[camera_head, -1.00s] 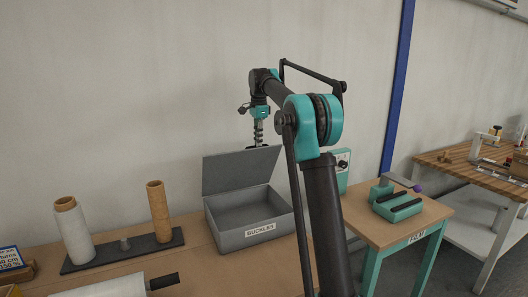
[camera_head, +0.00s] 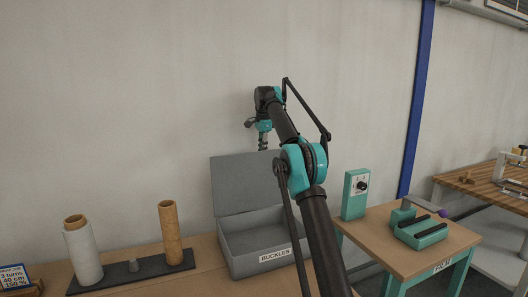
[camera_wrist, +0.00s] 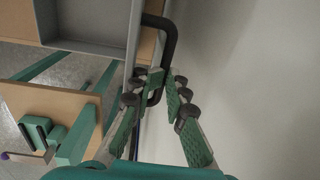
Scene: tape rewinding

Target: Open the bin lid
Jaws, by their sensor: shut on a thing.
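The grey bin (camera_head: 232,249) labelled BUCKLES stands on the table, open and empty inside as far as I see. Its grey lid (camera_head: 238,183) stands raised at the back, near upright. My gripper (camera_head: 263,147) is at the lid's top edge in the head view, its fingertips mostly hidden behind the lid. In the wrist view my gripper (camera_wrist: 162,82) is shut on the lid's black handle (camera_wrist: 170,38), which passes between the fingers. The lid (camera_wrist: 132,35) shows there edge-on, beside the bin's interior (camera_wrist: 85,25).
Left of the bin, a white roll (camera_head: 84,255) and a brown tube (camera_head: 170,233) stand on a dark base. At the right, a small table (camera_head: 385,245) bears a teal control box (camera_head: 355,195) and a teal fixture (camera_head: 420,232). The wall is close behind the lid.

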